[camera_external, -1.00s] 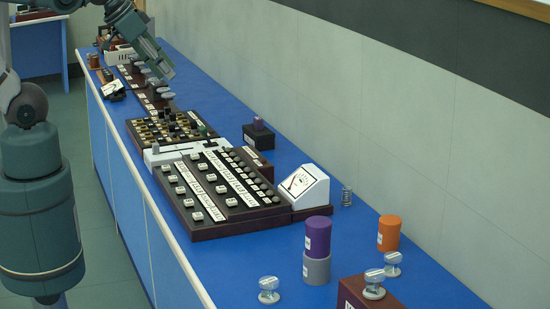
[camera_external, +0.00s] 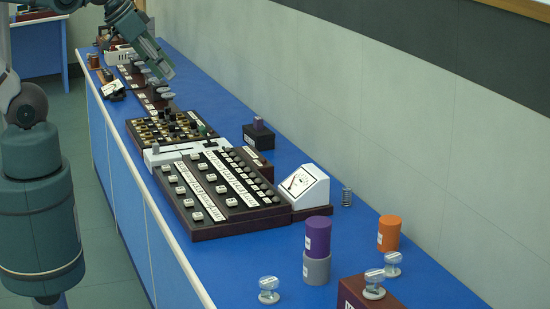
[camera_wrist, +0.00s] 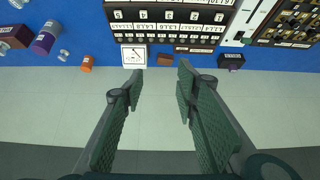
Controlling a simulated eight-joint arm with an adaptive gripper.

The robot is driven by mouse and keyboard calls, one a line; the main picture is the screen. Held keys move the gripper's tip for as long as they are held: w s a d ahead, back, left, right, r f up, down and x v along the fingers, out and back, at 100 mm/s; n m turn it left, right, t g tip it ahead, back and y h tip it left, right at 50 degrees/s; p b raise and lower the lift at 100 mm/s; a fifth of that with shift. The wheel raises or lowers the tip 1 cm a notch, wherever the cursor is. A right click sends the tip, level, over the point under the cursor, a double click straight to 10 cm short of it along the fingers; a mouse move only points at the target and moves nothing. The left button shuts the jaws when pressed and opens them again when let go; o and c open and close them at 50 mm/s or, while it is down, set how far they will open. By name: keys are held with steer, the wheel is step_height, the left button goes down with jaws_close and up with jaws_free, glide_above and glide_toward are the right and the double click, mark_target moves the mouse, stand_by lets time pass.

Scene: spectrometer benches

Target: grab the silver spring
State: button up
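The silver spring (camera_external: 346,196) stands upright on the blue bench, just right of the white meter (camera_external: 304,187) and close to the wall side. I cannot make the spring out in the wrist view, where the meter (camera_wrist: 134,56) shows beyond the left fingertip. My gripper (camera_external: 160,62) is high over the far part of the bench in the external view, well away from the spring. In the wrist view my gripper (camera_wrist: 158,76) has its two green fingers wide apart with nothing between them.
A purple cylinder (camera_external: 318,236) on a grey one (camera_external: 317,270), an orange cylinder (camera_external: 389,233) and several glass-topped pieces stand near the spring. A large keyed panel (camera_external: 220,190) lies left of the meter. The wall (camera_external: 400,120) runs along the bench. Bare blue bench surrounds the spring's right side.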

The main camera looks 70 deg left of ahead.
steer(key=shift+o, duration=0.3)
steer(key=n+g+h+b, duration=0.3)
steer(key=n+g+h, duration=0.3)
steer(key=n, duration=1.2)
glide_above(347, 187)
steer(key=a, duration=0.3)
step_height(347, 187, down, 32)
steer(key=g+y, duration=0.1)
steer(key=shift+d, duration=0.25)
steer(key=shift+w+y, duration=0.1)
steer(key=shift+y, duration=0.2)
steer(key=shift+x, duration=1.2)
